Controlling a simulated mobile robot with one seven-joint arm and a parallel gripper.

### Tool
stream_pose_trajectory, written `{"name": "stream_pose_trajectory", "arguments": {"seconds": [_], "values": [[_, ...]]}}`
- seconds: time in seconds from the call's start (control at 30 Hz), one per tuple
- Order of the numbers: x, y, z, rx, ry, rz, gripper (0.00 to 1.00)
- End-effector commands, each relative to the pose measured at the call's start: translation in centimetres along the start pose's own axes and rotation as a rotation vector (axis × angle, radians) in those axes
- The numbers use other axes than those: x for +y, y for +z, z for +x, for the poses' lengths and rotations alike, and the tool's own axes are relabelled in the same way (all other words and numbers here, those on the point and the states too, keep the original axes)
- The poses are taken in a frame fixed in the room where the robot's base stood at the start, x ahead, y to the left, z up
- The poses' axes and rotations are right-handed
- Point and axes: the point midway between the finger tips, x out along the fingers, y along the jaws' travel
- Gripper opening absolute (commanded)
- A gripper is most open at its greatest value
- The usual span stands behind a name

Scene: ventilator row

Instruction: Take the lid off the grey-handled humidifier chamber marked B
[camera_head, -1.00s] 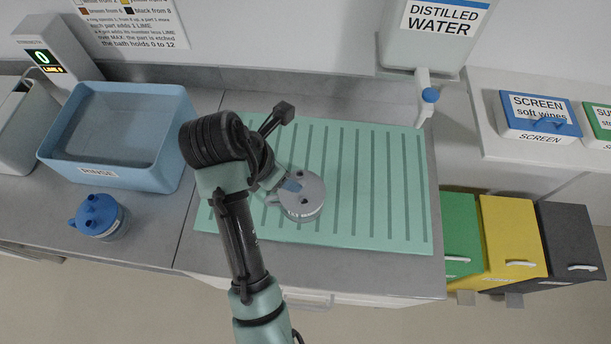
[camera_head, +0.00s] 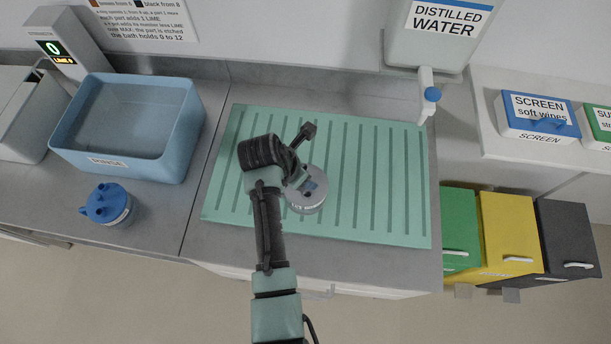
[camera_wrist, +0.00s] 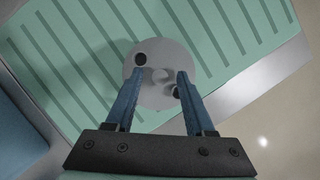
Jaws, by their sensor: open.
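The grey humidifier chamber (camera_head: 307,196) stands on the green ribbed mat, partly hidden behind my arm in the head view. In the wrist view I look down on its round grey lid (camera_wrist: 176,60), with a central knob (camera_wrist: 161,75) and two dark ports. My gripper (camera_wrist: 155,78) is open, its two blue fingers on either side of the knob. I cannot tell whether the fingers touch the lid. In the head view my gripper (camera_head: 308,186) is over the chamber. The marking on the chamber is too small to read.
A blue-lidded chamber (camera_head: 106,205) stands on the counter at left, in front of the blue RINSE basin (camera_head: 185,135). A distilled water tank (camera_head: 432,45) with a tap is at the back. Green, yellow and dark bins are at right. The mat's right half is clear.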

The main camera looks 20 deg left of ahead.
Motion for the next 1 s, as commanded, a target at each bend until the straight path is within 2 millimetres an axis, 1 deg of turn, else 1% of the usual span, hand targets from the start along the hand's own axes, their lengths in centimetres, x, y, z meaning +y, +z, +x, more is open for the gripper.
{"name": "stream_pose_trajectory", "arguments": {"seconds": [0.27, 0.37, 0.4, 0.57, 0.6, 1.0], "values": [[0.0, 0.02, 0.29, 0.0, 0.001, 0.001, 0.54], [-0.01, 0.02, 0.28, 0.0, 0.001, 0.001, 0.38], [-0.01, 0.01, 0.28, 0.0, 0.001, 0.001, 0.31], [-0.01, 0.0, 0.27, 0.0, 0.001, 0.001, 0.02], [-0.01, 0.0, 0.27, 0.0, 0.001, 0.0, 0.0], [0.02, 0.07, 0.16, -0.001, 0.001, 0.001, 0.0]]}}
